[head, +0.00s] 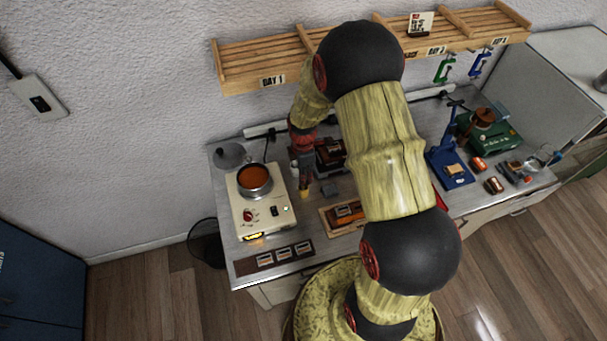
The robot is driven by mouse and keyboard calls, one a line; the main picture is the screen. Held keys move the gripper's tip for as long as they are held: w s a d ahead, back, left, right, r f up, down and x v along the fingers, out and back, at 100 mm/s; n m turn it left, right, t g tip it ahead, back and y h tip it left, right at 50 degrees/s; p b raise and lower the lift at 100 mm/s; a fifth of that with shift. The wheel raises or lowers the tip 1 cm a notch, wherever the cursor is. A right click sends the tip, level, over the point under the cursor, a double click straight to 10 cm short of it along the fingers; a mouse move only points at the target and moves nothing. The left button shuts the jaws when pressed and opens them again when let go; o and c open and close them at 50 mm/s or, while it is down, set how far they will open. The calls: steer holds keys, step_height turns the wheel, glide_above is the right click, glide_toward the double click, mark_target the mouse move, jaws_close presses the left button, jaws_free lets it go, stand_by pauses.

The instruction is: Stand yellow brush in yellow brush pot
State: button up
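My gripper (303,178) hangs over the workbench, just right of the hot plate, pointing down. It is small and partly hidden by my own arm, so I cannot tell whether its fingers are open or shut. A small yellow-tan piece (304,193) shows at or just below the fingertips. I cannot tell whether it is the yellow brush or whether it is held. I cannot make out the yellow brush pot; my arm covers much of the middle of the bench.
A pot of orange-brown liquid (255,178) sits on a cream hot plate (240,216) at left. A wooden tray (328,224) lies right of it, a labelled strip (273,259) in front. A blue stand (449,170) and green machine (496,134) are at right. A slatted shelf (262,62) hangs above.

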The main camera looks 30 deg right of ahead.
steer(key=shift+o, duration=1.2)
step_height(320, 180, up, 12)
stand_by(0.6)
